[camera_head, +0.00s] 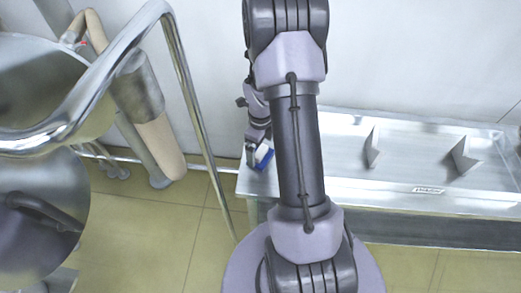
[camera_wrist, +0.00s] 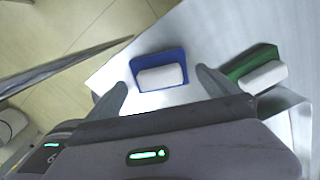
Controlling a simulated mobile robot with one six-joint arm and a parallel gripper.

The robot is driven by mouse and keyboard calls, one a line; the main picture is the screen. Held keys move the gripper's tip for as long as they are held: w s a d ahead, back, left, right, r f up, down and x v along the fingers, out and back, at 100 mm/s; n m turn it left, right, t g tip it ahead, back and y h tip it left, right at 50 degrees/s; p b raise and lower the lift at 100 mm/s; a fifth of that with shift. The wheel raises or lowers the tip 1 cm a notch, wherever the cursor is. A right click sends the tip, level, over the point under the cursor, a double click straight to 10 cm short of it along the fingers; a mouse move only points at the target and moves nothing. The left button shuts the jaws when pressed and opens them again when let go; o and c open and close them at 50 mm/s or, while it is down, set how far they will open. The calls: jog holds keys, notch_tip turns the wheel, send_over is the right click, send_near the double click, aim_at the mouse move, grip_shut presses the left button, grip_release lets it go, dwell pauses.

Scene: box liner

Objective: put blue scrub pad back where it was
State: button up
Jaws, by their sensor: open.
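The blue scrub pad (camera_wrist: 157,59) has a white block-shaped part on it and lies on a pale metal surface (camera_wrist: 224,30) near its edge in the wrist view. My gripper (camera_wrist: 161,80) is open, with one finger to the left and one to the right of the pad. Gaps show between the fingers and the pad, and I cannot tell their height above the surface. In the head view, part of the blue pad (camera_head: 262,158) shows just beside my gripper (camera_head: 252,155), at the left end of the metal counter (camera_head: 330,186).
A green pad (camera_wrist: 240,66) with a white block lies right of my right finger. The head view shows metal dividers (camera_head: 372,147) and a label (camera_head: 428,190) on the counter. A shiny metal rail (camera_head: 185,85) and large round metal vessels (camera_head: 40,90) stand at left.

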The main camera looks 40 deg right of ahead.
aim_at(260, 151)
jog(key=a+r+n+t+p, duration=0.1)
jog(key=a+r+n, duration=0.2)
jog(key=r, duration=0.4)
jog(key=w+a+r+n+p, duration=0.1)
jog(key=a+r+n, duration=0.2)
jog(key=r, duration=0.4)
jog(key=a+r+n+t+p, duration=0.1)
jog(key=a+r+n, duration=0.2)
jog(key=r, duration=0.5)
jog(key=s+a+r+n+t+y, duration=0.1)
jog(key=s+a+r+n+t, duration=0.1)
jog(key=s+a+r+n, duration=0.4)
jog(key=s+a+r+n+t+y, duration=0.1)
jog(key=s+a+r+n, duration=0.5)
jog(key=a+n, duration=0.6)
jog(key=shift+s+n+t, duration=0.4)
jog(key=shift+s+n, duration=0.1)
jog(key=shift+s, duration=0.35)
jog(key=shift+a, duration=0.15)
